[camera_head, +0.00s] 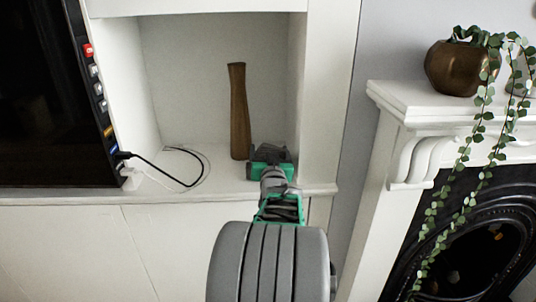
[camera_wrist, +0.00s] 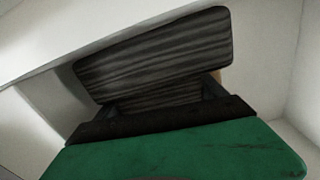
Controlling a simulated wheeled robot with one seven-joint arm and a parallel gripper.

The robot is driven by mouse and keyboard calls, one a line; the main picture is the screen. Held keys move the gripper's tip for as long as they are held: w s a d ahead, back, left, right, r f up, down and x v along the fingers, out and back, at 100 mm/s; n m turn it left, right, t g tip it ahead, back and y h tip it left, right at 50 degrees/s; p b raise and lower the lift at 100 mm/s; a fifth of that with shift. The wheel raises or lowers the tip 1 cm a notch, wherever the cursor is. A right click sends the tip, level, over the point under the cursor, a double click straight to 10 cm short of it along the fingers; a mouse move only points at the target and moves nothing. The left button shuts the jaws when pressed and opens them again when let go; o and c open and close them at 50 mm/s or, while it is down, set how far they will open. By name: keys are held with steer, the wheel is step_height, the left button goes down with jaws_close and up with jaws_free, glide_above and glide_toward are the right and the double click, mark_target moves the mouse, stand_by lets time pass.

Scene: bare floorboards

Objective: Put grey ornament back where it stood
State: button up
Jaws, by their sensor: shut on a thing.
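My gripper (camera_head: 270,165), green and dark, reaches into the white alcove just above its floor, to the right of a tall brown wooden vase. In the wrist view my gripper (camera_wrist: 165,115) is shut on the grey ornament (camera_wrist: 155,55), a dark grey, striped block with rounded corners that lies tilted across the picture. In the head view the ornament is small and mostly merged with my gripper. I cannot tell whether its underside touches the alcove floor.
The brown vase (camera_head: 239,112) stands upright close to the left of my gripper. A black cable (camera_head: 170,172) lies on the alcove floor (camera_head: 213,178) further left, beside a dark screen (camera_head: 50,100). The alcove's right wall is close. A mantel (camera_head: 420,100) with a plant pot (camera_head: 455,68) stands at right.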

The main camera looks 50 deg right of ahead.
steer(key=shift+f, duration=0.1)
steer(key=o, duration=1.4)
steer(key=shift+s+a+r, duration=0.2)
steer(key=shift+s+a, duration=0.05)
steer(key=shift+a, duration=0.05)
steer(key=v, duration=1.1)
steer(key=shift+s+a, duration=0.1)
steer(key=shift+s, duration=0.05)
